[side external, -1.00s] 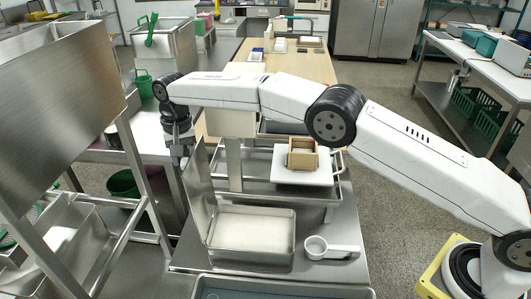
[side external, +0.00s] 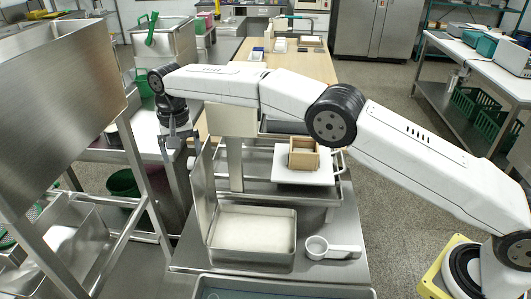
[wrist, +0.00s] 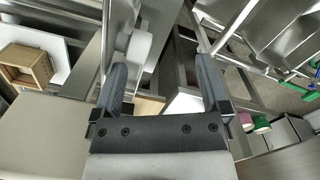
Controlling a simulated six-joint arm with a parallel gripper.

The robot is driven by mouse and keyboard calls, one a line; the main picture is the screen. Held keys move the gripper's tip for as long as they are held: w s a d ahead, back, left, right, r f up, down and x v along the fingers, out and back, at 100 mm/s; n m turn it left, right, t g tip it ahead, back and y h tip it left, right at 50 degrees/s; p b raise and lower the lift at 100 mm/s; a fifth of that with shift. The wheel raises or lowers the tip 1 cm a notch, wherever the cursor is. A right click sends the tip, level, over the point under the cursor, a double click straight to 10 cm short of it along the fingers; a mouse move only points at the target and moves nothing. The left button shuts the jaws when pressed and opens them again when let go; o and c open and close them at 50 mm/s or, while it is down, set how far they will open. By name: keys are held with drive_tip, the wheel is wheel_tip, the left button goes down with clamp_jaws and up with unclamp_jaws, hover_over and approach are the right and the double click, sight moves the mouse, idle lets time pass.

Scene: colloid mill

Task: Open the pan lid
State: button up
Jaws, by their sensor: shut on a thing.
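The steel pan (side external: 252,265) sits on the steel table in the side view, its pale inside showing. Its lid (side external: 202,195) stands steeply up along the pan's left side. My gripper (side external: 180,146) is at the lid's upper left, fingers pointing down.
A white measuring cup (side external: 318,247) lies right of the pan. A wooden box (side external: 304,154) sits on a white plate (side external: 300,175) behind it. A large steel hopper (side external: 60,85) and its frame stand close on the left.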

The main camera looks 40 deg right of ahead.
wheel_tip(320, 180, up, 6)
drive_tip(key=shift+t, duration=0.3)
drive_tip(key=shift+w, duration=0.1)
drive_tip(key=s+d+f+n+t, duration=0.1)
drive_tip(key=s+d+f, duration=0.1)
drive_tip(key=s+d, duration=0.45)
drive_tip(key=s+d+f+n, duration=0.1)
drive_tip(key=s+d, duration=0.2)
drive_tip(key=d, duration=0.6)
drive_tip(key=s+d+f, duration=0.2)
drive_tip(key=s+d, duration=0.1)
drive_tip(key=s, duration=0.4)
drive_tip(key=s+d+f+n, duration=0.1)
drive_tip(key=s+d+f, duration=0.1)
drive_tip(key=s, duration=0.6)
drive_tip(key=s+d+f+t, duration=0.1)
drive_tip(key=s+d+f, duration=0.2)
drive_tip(key=s, duration=0.4)
drive_tip(key=shift+s+d+n, duration=0.15)
drive_tip(key=shift+d+n, duration=0.15)
drive_tip(key=shift+d, duration=0.2)
